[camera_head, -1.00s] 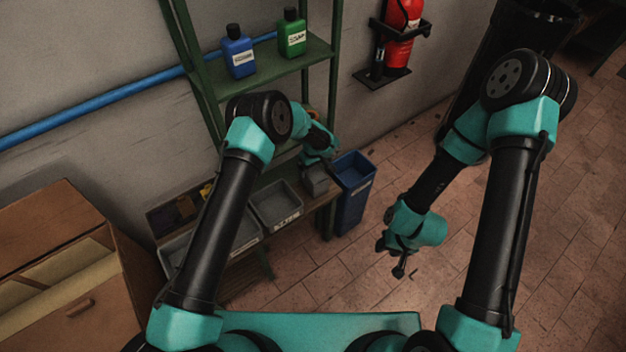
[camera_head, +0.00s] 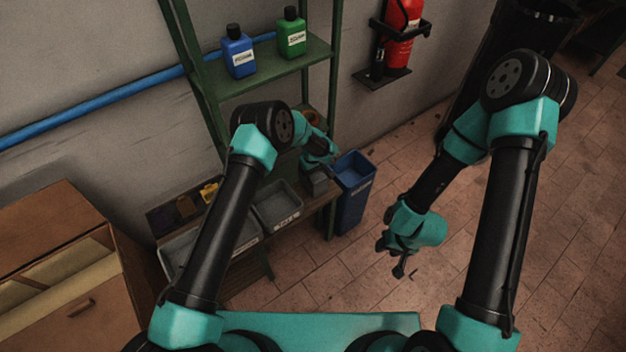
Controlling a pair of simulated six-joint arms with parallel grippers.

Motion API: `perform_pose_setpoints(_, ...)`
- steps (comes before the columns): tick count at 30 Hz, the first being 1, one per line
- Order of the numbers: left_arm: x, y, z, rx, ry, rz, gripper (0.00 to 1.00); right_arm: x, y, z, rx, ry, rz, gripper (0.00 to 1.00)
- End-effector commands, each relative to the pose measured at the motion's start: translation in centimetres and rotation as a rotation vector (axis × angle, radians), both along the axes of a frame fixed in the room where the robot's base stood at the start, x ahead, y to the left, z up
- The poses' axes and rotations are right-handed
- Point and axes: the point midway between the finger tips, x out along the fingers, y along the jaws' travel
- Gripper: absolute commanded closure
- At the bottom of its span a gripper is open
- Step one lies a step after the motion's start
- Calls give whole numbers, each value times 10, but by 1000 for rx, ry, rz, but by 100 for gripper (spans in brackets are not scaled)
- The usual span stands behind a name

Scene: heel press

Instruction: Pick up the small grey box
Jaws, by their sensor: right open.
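The small grey box (camera_head: 318,182) sits at the right end of the low shelf board, beside the blue bin. My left gripper (camera_head: 322,164) is right at the top of the box, and its wrist hides part of the box's upper side. I cannot tell whether its fingers are around the box or only above it. My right gripper (camera_head: 402,270) hangs open and empty over the floor on the right, well away from the shelf.
Grey trays (camera_head: 277,206) stand on the low shelf left of the box. A blue bin (camera_head: 354,190) stands close on its right. Above, a green shelf (camera_head: 262,74) holds a blue bottle (camera_head: 238,54) and a green bottle (camera_head: 291,36). A wooden cabinet (camera_head: 50,235) stands at the left.

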Motion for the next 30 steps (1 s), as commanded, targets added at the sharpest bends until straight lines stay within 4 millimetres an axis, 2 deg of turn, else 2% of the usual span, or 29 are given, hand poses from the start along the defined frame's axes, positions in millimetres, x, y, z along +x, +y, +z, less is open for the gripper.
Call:
perform_pose_setpoints(1, 0, 0, 0, 0, 0, 0, 26, 0, 0, 0, 0, 0, 0, 57)
perform_pose_setpoints(12, 0, 0, 0, 0, 0, 0, 59, 0, 0, 0, 0, 0, 0, 57)
perform_pose_setpoints(23, 0, 0, 6, 1, -1, -1, 59, 0, 0, 0, 0, 0, 0, 57)
perform_pose_setpoints(30, 1, 0, 38, -1, -3, 1, 59, 0, 0, 0, 0, 0, 0, 57)
